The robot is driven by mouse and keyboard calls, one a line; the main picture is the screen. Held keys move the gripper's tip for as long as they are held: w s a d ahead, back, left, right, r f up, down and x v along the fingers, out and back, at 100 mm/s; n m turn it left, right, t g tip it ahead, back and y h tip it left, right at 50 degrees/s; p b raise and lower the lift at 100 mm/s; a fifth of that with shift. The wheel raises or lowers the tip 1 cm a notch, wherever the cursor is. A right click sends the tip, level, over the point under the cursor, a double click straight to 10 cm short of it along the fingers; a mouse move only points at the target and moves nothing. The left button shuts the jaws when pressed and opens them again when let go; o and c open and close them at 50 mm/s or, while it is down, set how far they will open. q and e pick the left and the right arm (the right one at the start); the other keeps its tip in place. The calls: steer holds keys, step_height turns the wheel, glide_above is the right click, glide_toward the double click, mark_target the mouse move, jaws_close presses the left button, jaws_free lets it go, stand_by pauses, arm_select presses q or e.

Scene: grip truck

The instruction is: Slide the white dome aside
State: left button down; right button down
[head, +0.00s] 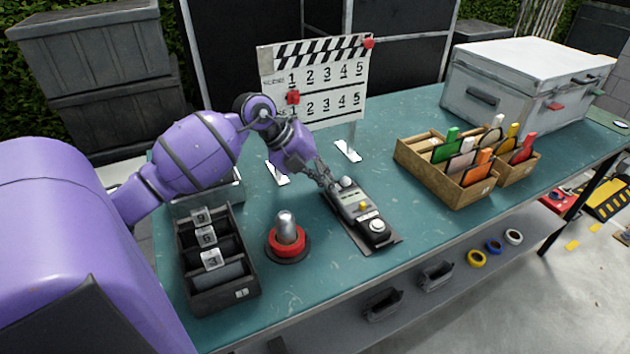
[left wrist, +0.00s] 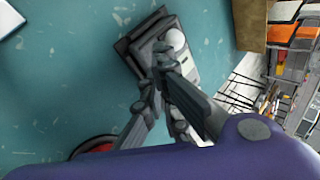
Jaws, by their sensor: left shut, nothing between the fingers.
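A grey-and-black control box (head: 351,208) lies on the green table. A pale, whitish dome (head: 346,182) sits at its far end; a rounded white dome (left wrist: 175,38) also shows on the box in the left wrist view. My left gripper (head: 326,181) is shut and empty, pointing down at the box's far end, close beside the pale dome. Its fingertips (left wrist: 162,70) overlap the box in the left wrist view; I cannot tell whether they touch. My right gripper is not in view.
A red-ringed button with a grey top (head: 287,236) stands left of the box. A black tray (head: 215,260) is at the left. A clapperboard (head: 318,75) stands behind. Wooden crates (head: 440,175) and a white case (head: 525,75) are right. Table left of the crates is clear.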

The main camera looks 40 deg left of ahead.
mark_target(349, 191)
arm_select(q)
steer(key=shift+w+d+f, duration=0.3)
steer(key=shift+w+d, duration=0.15)
steer(key=shift+w, duration=0.05)
steer(key=shift+d, duration=0.1)
steer(key=shift+w, duration=0.15)
steer(key=shift+w+d, duration=0.5)
steer(key=shift+w, duration=0.4)
steer(key=shift+s+f, duration=0.1)
